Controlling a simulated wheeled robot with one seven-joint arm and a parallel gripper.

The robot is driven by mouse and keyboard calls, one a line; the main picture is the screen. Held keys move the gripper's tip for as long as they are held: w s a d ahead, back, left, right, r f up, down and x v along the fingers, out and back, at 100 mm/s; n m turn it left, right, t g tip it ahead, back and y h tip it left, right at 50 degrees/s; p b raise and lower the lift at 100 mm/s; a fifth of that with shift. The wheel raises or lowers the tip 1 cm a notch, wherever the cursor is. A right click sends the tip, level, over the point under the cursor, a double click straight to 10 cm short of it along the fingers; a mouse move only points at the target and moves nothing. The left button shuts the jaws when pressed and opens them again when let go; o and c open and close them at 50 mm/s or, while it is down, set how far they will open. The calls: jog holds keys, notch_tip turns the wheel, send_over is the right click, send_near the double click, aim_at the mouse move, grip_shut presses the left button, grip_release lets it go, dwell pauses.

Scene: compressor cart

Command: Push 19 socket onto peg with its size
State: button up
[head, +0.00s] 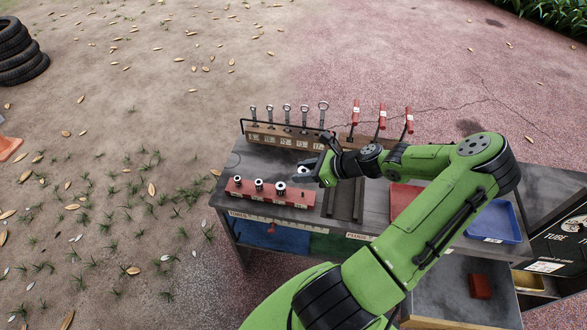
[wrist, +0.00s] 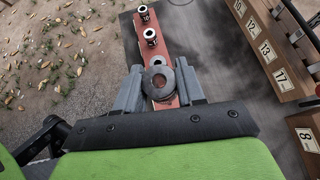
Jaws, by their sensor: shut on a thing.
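My gripper (head: 313,172) is shut on a grey ring-shaped socket (wrist: 159,82), seen end-on between the fingers in the wrist view. The red peg rail (head: 247,194) lies on the cart top, just left of and below my gripper in the head view. Three silver sockets stand on it: a left one (head: 237,182), a middle one (head: 258,185) and a right one (head: 280,188). In the wrist view the held socket overlaps the rail (wrist: 175,50) and partly hides the nearest standing socket (wrist: 157,61). I cannot read the rail's size marks or the held socket's size.
A wooden rack (head: 275,138) with several upright wrenches stands behind; its number labels show in the wrist view (wrist: 265,50). Red-handled tools (head: 382,118) stand right of it. A dark channel tray (head: 344,200), a red tray (head: 404,198) and a blue tray (head: 500,222) lie to the right.

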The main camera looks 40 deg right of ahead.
aim_at(303, 192)
jog(key=shift+r+p, duration=0.1)
jog(key=shift+p, duration=0.35)
jog(key=shift+f+b, duration=1.45)
jog(key=shift+f, duration=1.6)
jog(key=shift+r+p, duration=0.1)
jog(key=shift+p, duration=1)
jog(key=shift+f+b, duration=0.75)
jog(key=shift+f, duration=0.95)
jog(key=o, duration=1.2)
jog(key=shift+c, duration=0.2)
jog(key=p+v, duration=0.3)
jog(key=v, duration=1.2)
jog(key=shift+s+d+r, duration=0.2)
jog(key=shift+s+r, duration=0.05)
